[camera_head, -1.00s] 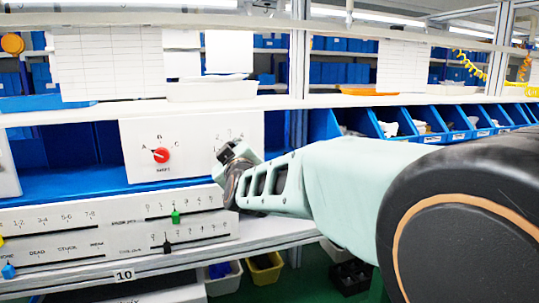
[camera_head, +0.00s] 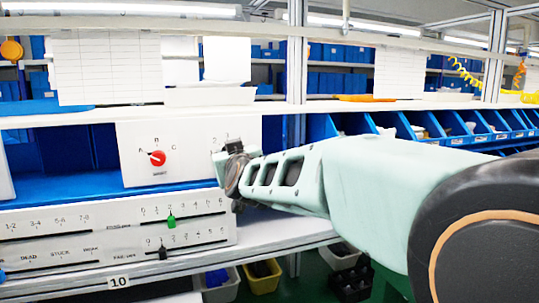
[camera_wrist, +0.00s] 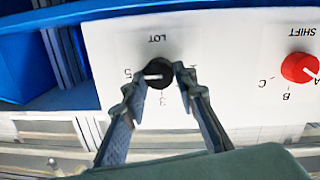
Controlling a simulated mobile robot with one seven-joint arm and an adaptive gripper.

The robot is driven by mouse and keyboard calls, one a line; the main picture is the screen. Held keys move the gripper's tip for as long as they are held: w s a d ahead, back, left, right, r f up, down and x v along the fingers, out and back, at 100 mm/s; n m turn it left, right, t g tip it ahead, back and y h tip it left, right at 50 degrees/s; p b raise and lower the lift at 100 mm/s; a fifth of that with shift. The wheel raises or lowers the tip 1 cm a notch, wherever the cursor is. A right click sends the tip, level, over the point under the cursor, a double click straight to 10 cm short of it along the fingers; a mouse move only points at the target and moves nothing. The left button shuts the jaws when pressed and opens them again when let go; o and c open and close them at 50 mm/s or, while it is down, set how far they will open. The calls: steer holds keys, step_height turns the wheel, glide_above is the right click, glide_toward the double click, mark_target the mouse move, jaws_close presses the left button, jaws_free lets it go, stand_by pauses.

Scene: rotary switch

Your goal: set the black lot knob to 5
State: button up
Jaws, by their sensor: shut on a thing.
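The black LOT knob (camera_wrist: 158,73) sits on a white panel (camera_wrist: 215,45), upside down in the wrist view. The white line on the knob points left, toward the printed 5. The printed 3 lies below the knob. My gripper (camera_wrist: 159,80) has one finger on each side of the knob and is shut on it.
A red SHIFT knob (camera_wrist: 299,67) is on the same panel, pointing at A; it also shows in the head view (camera_head: 157,158). Below are slider panels with a green slider (camera_head: 171,221) and a black slider (camera_head: 163,253). Blue bins (camera_head: 455,122) stand at right.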

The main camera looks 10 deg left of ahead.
steer(key=o, duration=1.2)
steer(key=shift+c, duration=0.2)
